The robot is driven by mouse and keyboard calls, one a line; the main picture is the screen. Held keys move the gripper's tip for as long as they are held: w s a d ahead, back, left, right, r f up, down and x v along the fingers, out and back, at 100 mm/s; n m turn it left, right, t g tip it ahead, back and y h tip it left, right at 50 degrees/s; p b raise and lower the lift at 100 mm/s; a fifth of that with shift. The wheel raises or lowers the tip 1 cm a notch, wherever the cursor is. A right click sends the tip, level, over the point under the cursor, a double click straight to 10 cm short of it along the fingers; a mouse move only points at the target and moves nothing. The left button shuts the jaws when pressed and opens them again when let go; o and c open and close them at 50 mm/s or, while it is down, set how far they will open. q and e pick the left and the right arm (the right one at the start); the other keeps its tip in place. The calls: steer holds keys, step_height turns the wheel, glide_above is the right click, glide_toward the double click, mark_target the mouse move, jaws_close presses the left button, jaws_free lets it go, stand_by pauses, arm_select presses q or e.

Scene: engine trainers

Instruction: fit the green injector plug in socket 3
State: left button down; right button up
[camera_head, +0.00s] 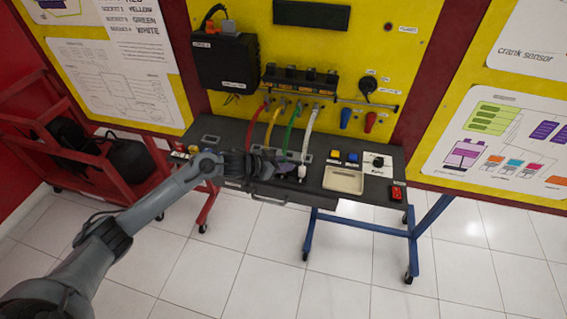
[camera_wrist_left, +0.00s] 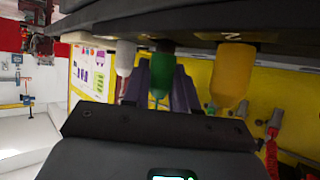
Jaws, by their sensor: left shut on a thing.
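My left gripper (camera_head: 284,168) is over the dark bench, at the lower ends of the coloured cables. In the left wrist view its purple fingers are shut on the green plug (camera_wrist_left: 162,70). The green plug is between a white plug (camera_wrist_left: 125,57) and a yellow plug (camera_wrist_left: 232,75), with its wide end close to a dark surface; I cannot tell whether it is seated. The green cable (camera_head: 292,125) shows in the head view, but the plug is hidden there by the gripper. I cannot make out socket 3 clearly. My right gripper is not in view.
The dark bench (camera_head: 228,133) carries a beige tray (camera_head: 343,180), buttons and a red switch (camera_head: 397,193). Red, yellow and white cables (camera_head: 310,125) hang close around the green one. A red cart (camera_head: 150,190) stands at the left. The floor in front is clear.

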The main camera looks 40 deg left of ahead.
arm_select(q)
steer(key=shift+f, duration=0.45)
steer(key=c, duration=1.1)
jaws_free()
steer(key=shift+r, duration=0.1)
steer(key=p+v, duration=0.2)
steer(key=p, duration=0.1)
steer(key=shift+s+r, duration=0.1)
steer(key=shift+r, duration=0.25)
steer(key=shift+p+v, duration=1.05)
steer(key=shift+p, duration=0.15)
steer(key=shift+s+r, duration=0.1)
steer(key=shift+r, duration=0.1)
